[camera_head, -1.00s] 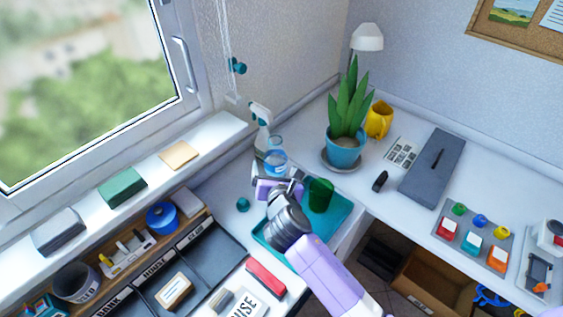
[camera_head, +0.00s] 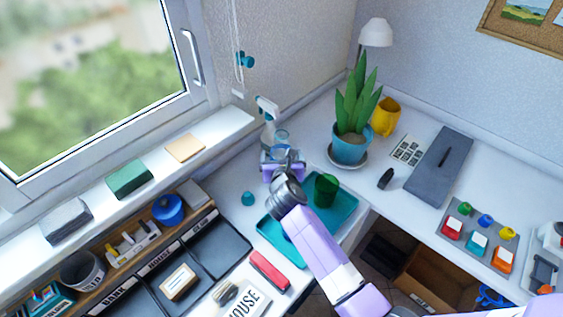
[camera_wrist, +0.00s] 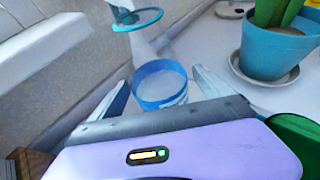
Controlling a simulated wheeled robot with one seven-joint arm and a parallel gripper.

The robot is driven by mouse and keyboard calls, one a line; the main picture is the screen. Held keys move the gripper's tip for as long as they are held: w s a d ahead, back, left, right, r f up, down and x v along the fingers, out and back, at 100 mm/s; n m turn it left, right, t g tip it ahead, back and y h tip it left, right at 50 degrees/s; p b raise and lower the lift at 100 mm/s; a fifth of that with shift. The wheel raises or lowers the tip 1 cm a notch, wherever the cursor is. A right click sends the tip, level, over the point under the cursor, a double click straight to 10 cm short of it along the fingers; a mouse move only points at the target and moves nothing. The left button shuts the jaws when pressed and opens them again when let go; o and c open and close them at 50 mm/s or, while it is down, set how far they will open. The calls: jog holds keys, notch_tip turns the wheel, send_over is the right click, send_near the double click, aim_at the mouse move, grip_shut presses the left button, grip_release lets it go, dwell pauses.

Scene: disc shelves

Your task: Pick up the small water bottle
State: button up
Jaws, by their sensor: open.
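The small water bottle (camera_head: 281,136) is clear with blue in it and stands upright at the back of the desk, by the window wall. My gripper (camera_head: 282,151) is open, in front of it, and hides its lower part. In the wrist view, the bottle's blue round form (camera_wrist: 160,88) shows between my two spread fingers (camera_wrist: 162,82), one on each side. I cannot tell whether either finger touches it.
A potted plant (camera_head: 350,146) stands to the right. A green cup (camera_head: 325,190) stands on a teal tray (camera_head: 277,235) under my arm. A small teal object (camera_head: 247,198) lies to the left.

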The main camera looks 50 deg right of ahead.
grip_shut()
jog(key=shift+r, duration=0.1)
dwell(0.3)
jog(key=shift+r, duration=0.2)
